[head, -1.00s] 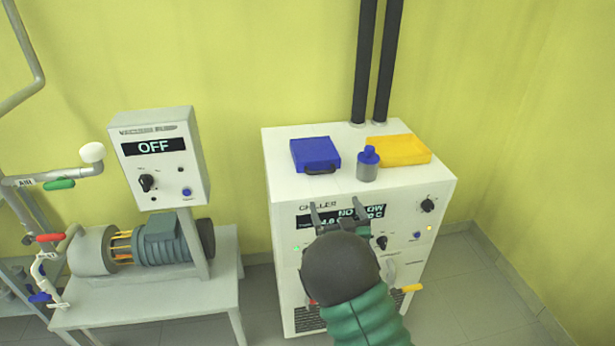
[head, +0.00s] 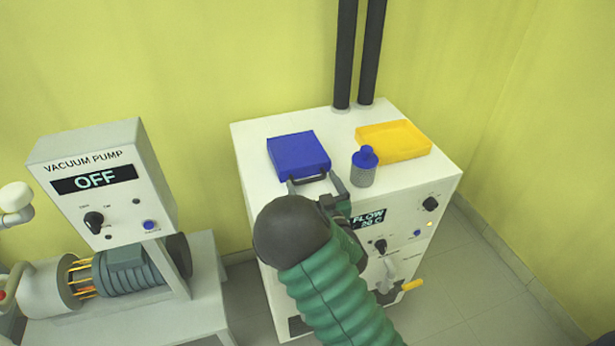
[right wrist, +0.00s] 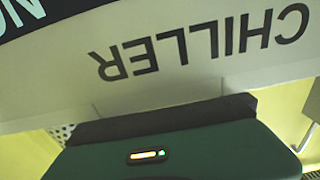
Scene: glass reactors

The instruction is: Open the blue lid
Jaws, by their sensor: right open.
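A blue case with a closed blue lid (head: 298,152) lies flat on top of the white chiller, with a dark handle on its front edge. My right gripper (head: 314,183) is open at the chiller's front top edge, just in front of the case. Its two fingers appear on either side of the handle in the picture; I cannot tell whether they touch it. The right wrist view shows the chiller's upside-down lettering (right wrist: 205,42) and the green gripper body, but not the case. My left gripper is not in view.
A small bottle with a blue cap (head: 364,168) stands right of the case. A yellow tray (head: 394,141) lies behind it. Two black pipes (head: 357,50) rise from the back of the chiller (head: 254,160). A vacuum pump unit (head: 100,180) reading OFF stands at left.

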